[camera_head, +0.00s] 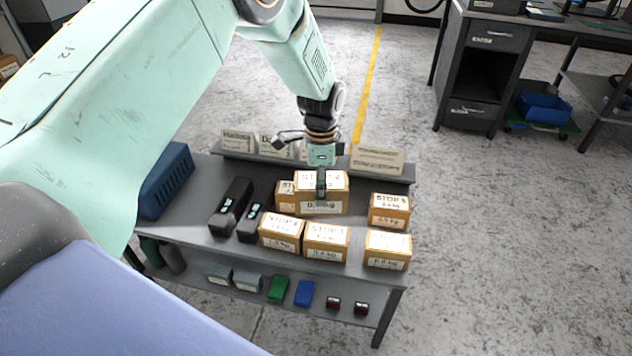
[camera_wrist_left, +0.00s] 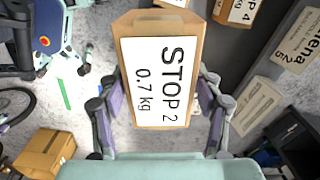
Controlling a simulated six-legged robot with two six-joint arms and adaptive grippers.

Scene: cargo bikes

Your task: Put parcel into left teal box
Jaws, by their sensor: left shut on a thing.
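My left gripper (camera_head: 321,188) is shut on a brown cardboard parcel (camera_head: 309,207) with a white label. In the left wrist view the parcel (camera_wrist_left: 163,85) reads STOP 2, 0.7 kg, and a finger lies along each side of it. The parcel looks larger than its neighbours and appears raised above the grey table, partly covering another parcel (camera_head: 285,197) behind it. I cannot make out any teal box in either view. My right gripper is not in view.
The table (camera_head: 350,275) also holds several other STOP parcels (camera_head: 327,241), two black devices (camera_head: 231,206) and a blue crate (camera_head: 167,181). Label signs (camera_head: 377,160) stand along its far edge. A dark desk (camera_head: 481,70) stands at the back right. Floor right of the table is clear.

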